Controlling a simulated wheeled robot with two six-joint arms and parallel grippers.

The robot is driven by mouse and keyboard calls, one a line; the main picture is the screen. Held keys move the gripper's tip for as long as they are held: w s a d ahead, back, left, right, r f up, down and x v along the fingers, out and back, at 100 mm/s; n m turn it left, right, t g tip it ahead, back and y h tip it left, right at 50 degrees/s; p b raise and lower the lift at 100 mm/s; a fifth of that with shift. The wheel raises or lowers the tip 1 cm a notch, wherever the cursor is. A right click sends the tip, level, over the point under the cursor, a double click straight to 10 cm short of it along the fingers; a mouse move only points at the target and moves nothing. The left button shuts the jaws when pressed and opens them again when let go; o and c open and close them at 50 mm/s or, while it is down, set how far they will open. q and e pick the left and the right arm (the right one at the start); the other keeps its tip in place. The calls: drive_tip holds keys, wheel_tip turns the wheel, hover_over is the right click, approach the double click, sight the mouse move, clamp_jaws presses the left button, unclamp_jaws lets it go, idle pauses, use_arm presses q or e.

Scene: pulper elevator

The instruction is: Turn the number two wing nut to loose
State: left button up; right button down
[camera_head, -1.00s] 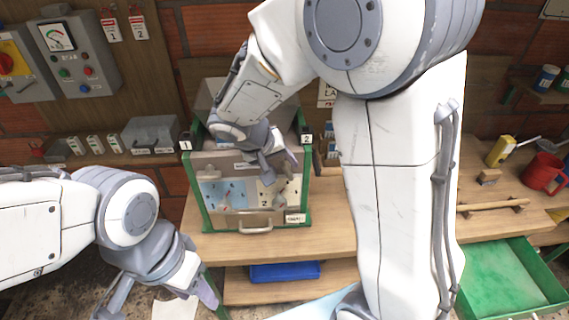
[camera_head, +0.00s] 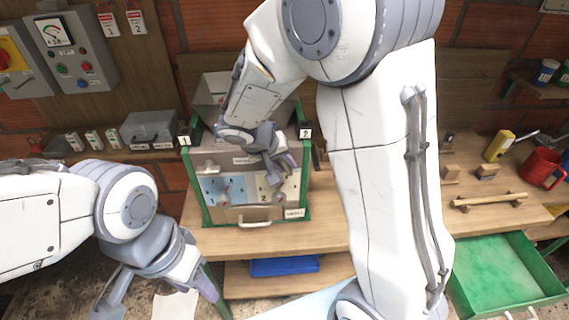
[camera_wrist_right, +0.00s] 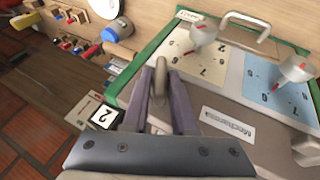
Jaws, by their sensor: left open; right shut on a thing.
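A box with a green frame (camera_head: 194,203) stands on the wooden bench, with a "1" tag at its left corner and a "2" tag (camera_wrist_right: 103,116) at its right corner. My right gripper (camera_head: 284,172) is over the box's right side, by the "2" tag. In the right wrist view its fingers (camera_wrist_right: 160,88) are shut on a grey wing nut (camera_wrist_right: 160,66), the number two one. Its lower part is hidden by the fingers. The number one wing nut (camera_head: 209,167) is at the left, clear of both grippers. My left gripper (camera_head: 157,300) is open and empty, low at the left.
The box front has a handle (camera_head: 253,222) and dial panels with pointer knobs. A green tray (camera_head: 505,275) is at the lower right, and a red mug (camera_head: 543,168) and yellow item are on the bench's right. A control box (camera_head: 70,50) hangs at the upper left.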

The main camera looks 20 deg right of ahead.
drive_tip(key=shift+a+f+h+b, duration=0.1)
drive_tip(key=shift+f+h+b, duration=0.15)
drive_tip(key=shift+b, duration=0.35)
drive_tip(key=h+b, duration=0.2)
drive_tip(key=b, duration=0.1)
drive_tip(key=n+g+h+b, duration=0.1)
drive_tip(key=h+b, duration=0.2)
drive_tip(key=b, duration=0.1)
drive_tip(key=shift+w+a+f+h, duration=0.15)
drive_tip(key=shift+a+f+h, duration=0.05)
drive_tip(key=shift+h, duration=0.05)
drive_tip(key=n+h+b, duration=0.1)
drive_tip(key=h+b, duration=0.1)
drive_tip(key=h, duration=0.1)
drive_tip(key=shift+n+h+b, duration=0.7)
drive_tip(key=shift+h+b, duration=0.4)
drive_tip(key=shift+h, duration=0.3)
drive_tip(key=c, duration=0.8)
unclamp_jaws()
drive_tip(key=shift+o, duration=0.2)
